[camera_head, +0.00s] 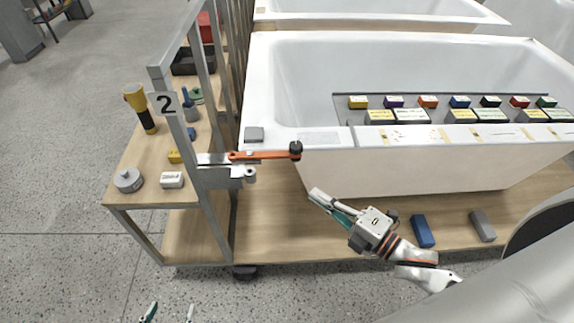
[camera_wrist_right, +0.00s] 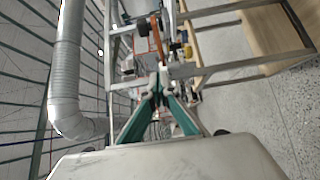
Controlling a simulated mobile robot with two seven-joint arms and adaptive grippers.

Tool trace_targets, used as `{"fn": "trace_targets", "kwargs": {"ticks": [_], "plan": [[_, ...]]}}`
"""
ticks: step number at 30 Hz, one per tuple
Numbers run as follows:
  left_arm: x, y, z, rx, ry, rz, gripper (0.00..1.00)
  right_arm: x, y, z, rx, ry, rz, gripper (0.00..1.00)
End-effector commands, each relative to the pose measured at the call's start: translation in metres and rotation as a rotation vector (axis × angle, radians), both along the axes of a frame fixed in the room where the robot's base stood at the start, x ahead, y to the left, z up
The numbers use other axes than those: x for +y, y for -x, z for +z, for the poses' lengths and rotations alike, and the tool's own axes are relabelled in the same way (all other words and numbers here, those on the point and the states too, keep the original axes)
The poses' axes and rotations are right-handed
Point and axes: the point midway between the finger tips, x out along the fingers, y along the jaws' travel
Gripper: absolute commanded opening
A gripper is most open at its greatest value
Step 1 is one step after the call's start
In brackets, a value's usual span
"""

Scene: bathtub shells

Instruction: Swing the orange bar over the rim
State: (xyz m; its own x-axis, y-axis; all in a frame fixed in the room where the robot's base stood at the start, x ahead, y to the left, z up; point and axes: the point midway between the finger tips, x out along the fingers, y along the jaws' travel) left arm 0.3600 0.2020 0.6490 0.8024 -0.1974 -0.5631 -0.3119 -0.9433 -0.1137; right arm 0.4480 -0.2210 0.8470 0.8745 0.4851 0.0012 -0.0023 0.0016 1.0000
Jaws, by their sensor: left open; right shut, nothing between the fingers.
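The orange bar (camera_head: 262,155) reaches right from a grey bracket (camera_head: 222,172) on the cart post and ends in a black knob (camera_head: 296,149). The bar lies along the near-left corner of the white bathtub rim (camera_head: 318,135); I cannot tell its height relative to the rim. My right gripper (camera_head: 316,193) is shut and empty, below and right of the knob, apart from it. In the right wrist view its fingers (camera_wrist_right: 160,82) are closed, with the orange bar (camera_wrist_right: 157,40) beyond them. My left gripper (camera_head: 171,308) is open and empty at the bottom edge, far from the bar.
The metal-framed cart (camera_head: 130,175) marked 2 stands left of the tub, holding a yellow-black tool (camera_head: 140,108) and small parts. A tray of coloured blocks (camera_head: 345,103) spans the tub. Blue (camera_head: 423,231) and grey (camera_head: 482,225) blocks lie on the wooden platform.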

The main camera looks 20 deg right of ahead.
Motion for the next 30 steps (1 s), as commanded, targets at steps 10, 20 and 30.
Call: {"fn": "trace_targets", "kwargs": {"ticks": [10, 20, 30], "plan": [[0.000, -0.001, 0.004, -0.003, 0.001, 0.000, 0.59, 0.013, -0.024, 0.002, -0.002, -0.002, -0.001, 0.00], [0.000, -0.001, 0.007, -0.002, 0.001, 0.000, 0.59, 0.041, -0.075, 0.002, -0.002, -0.003, -0.001, 0.00], [0.000, 0.000, 0.008, 0.000, 0.001, 0.001, 0.59, 0.040, -0.119, 0.000, 0.001, 0.000, -0.001, 0.00]]}}
